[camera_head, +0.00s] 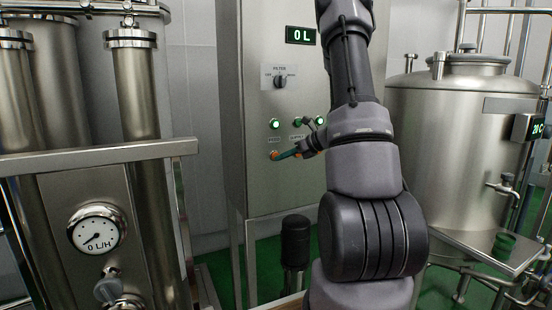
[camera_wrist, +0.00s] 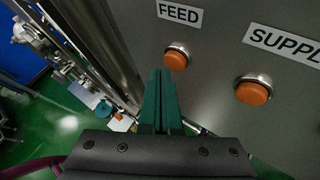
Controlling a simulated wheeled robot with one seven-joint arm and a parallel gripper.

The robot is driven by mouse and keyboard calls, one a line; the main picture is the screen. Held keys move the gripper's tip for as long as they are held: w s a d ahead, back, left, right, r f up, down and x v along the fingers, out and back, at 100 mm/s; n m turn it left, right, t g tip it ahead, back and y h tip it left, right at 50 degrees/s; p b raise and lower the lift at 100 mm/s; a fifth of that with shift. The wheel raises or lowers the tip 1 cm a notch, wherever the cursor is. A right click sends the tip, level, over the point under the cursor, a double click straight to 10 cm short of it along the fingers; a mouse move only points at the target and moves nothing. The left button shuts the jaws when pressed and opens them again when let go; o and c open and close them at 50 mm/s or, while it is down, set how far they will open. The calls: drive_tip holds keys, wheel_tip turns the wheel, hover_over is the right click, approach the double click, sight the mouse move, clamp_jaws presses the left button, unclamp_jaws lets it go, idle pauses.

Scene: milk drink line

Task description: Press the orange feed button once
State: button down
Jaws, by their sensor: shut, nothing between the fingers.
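The orange feed button (camera_wrist: 176,57) sits in a metal ring under the FEED label (camera_wrist: 180,12) in the wrist view. In the head view the feed button (camera_head: 273,155) is low on the steel cabinet front, partly hidden by my gripper. My gripper (camera_head: 281,156) has green fingers, shut and empty, pointing at the panel beside this button. In the wrist view the fingertips (camera_wrist: 161,72) appear just left of and below the button. I cannot tell whether they touch it or the panel.
A second orange button (camera_wrist: 252,91), labelled SUPPLY, is to the right in the wrist view. A lit green lamp (camera_head: 275,124) and a filter selector (camera_head: 280,82) are above on the cabinet. The display (camera_head: 300,35) reads 0 L. A steel tank (camera_head: 450,130) stands at right.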

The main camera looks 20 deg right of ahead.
drive_tip(key=shift+w, duration=0.3)
drive_tip(key=shift+w, duration=0.4)
idle(0.6)
drive_tip(key=shift+s, duration=0.85)
drive_tip(key=shift+s, duration=2.55)
